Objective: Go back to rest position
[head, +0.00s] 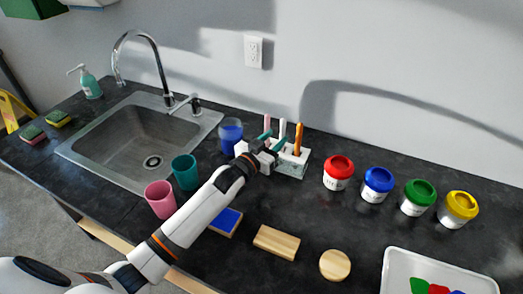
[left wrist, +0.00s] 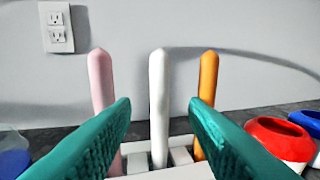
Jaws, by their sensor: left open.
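My left gripper (head: 266,143) reaches across the counter to a small holder (head: 292,165) with upright sticks. In the left wrist view its two teal fingers (left wrist: 158,120) are open. A white stick (left wrist: 158,95) stands in the gap between them as seen there; I cannot tell whether it lies within their reach. A pink stick (left wrist: 102,80) stands left of it and an orange stick (left wrist: 208,80) right of it, both partly behind the fingers. All three stand upright in the holder. My right gripper is not in view.
A blue cup (head: 231,134) stands left of the gripper. A teal cup (head: 186,172) and a pink cup (head: 160,199) stand beside my forearm. Several paint jars (head: 338,173) line the right. A blue sponge-like block (head: 226,222), wooden pieces (head: 277,242) and a white tray (head: 393,275) lie in front.

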